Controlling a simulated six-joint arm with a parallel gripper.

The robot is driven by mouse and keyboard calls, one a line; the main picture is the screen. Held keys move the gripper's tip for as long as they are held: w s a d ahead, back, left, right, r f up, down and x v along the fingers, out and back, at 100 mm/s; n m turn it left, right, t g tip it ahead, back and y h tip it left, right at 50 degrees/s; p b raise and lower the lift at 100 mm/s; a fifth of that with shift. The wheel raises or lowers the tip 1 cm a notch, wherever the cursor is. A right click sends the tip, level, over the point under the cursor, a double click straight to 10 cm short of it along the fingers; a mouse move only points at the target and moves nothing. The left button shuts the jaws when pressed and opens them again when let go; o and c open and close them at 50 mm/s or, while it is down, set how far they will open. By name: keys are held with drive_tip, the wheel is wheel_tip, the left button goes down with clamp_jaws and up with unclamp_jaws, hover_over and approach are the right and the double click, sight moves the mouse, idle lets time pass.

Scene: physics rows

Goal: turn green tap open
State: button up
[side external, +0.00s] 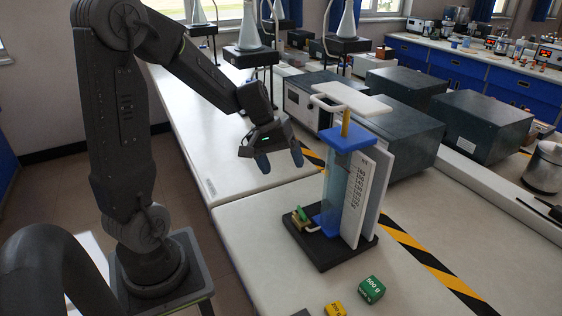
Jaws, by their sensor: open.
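The green tap (301,216) is small and sits low at the left front of the apparatus, on its dark base (333,254). It is too small here to tell how its handle is turned. The apparatus has a clear blue-tinted column (335,193) with a blue cap, a white scale plate (357,198) and a white platform on top. My gripper (280,160) is open and empty, pointing down. It hangs above and to the left of the tap, apart from it and from the column.
A green 500 g weight (371,289) and a yellow weight (335,309) lie on the bench in front of the base. Dark instrument boxes (482,124) stand behind. A black-and-yellow stripe (432,266) crosses the bench. The bench left of the base is clear.

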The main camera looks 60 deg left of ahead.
sight(302, 210)
drive_tip(key=n, duration=1.6)
drive_tip(key=shift+c, duration=0.3)
drive_tip(key=shift+w, duration=0.2)
drive_tip(key=shift+c, duration=0.8)
drive_tip(key=w+m, duration=0.1)
drive_tip(key=m, duration=0.1)
drive_tip(key=w+m+g, duration=0.1)
drive_tip(key=m, duration=0.1)
drive_tip(key=w+m+g, duration=0.1)
drive_tip(key=m, duration=0.1)
drive_tip(key=shift+w+a+h, duration=0.1)
drive_tip(key=shift+a+h, duration=0.3)
drive_tip(key=c, duration=0.4)
drive_tip(key=m, duration=0.1)
drive_tip(key=m+g, duration=0.1)
drive_tip(key=shift+w+a+f+m, duration=0.15)
drive_tip(key=shift+w+m, duration=0.15)
drive_tip(key=shift+w, duration=0.1)
drive_tip(key=shift+c, duration=1.4)
drive_tip(key=x, duration=1.3)
drive_tip(key=shift+s+f, duration=0.2)
drive_tip(key=shift+f, duration=0.05)
